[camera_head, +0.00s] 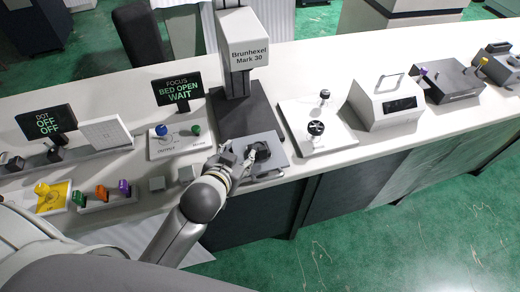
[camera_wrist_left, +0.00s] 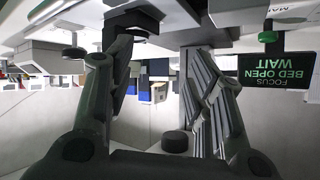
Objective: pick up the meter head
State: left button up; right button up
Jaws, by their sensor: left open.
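My left gripper (camera_head: 242,160) is open at the front of the Brunhexel Mark 30 machine (camera_head: 243,55). A dark, round-topped object (camera_head: 262,151), which may be the meter head, sits on the machine's grey bed plate (camera_head: 270,137), just right of the fingertips. I cannot tell whether a finger touches it. In the left wrist view, which looks upside down, the two fingers (camera_wrist_left: 160,85) stand apart with nothing clearly held between them. A dark block shows beyond them near the top edge. My right gripper is not in view.
A sign (camera_head: 178,91) reads "BED OPEN WAIT" behind a panel with blue and green knobs (camera_head: 180,141). Right of the machine are a white plate with a black handwheel (camera_head: 316,128) and a white box with a handle (camera_head: 386,102). Coloured pieces (camera_head: 103,193) stand at left.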

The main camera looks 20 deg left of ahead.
pick_arm(q)
jog(key=w+d+r+m+t+h, duration=0.2)
jog(key=w+d+r+t, duration=0.15)
jog(key=r, duration=0.35)
jog(key=w+d+r+m+t+h, duration=0.2)
jog(key=d+r+h, duration=0.15)
jog(key=r, duration=0.35)
jog(key=w+d+r+m+t+h, duration=0.2)
jog(key=w+d+r+t, duration=0.15)
jog(key=r, duration=0.25)
jog(key=s+d+r+m+g+h, duration=0.3)
jog(key=d+r+m+h, duration=0.3)
jog(key=d+m+h, duration=0.25)
jog(key=s+d+m+g+h, duration=0.55)
jog(key=d+m+g, duration=0.25)
jog(key=m+g, duration=0.45)
jog(key=g+y+p, duration=0.2)
jog(key=g+y, duration=0.3)
jog(key=y, duration=1.6)
send_over(262, 147)
jog(key=f, duration=2.2)
jog(key=shift+w+a+f, duration=0.1)
jog(key=shift+a, duration=0.1)
jog(key=shift+d+f, duration=0.1)
jog(key=shift+f, duration=0.5)
notch_tip(262, 147, down, 4)
jog(key=shift+d+r+p, duration=0.15)
jog(key=shift+r+p, duration=0.05)
jog(key=shift+p, duration=0.75)
jog(key=shift+f, duration=0.45)
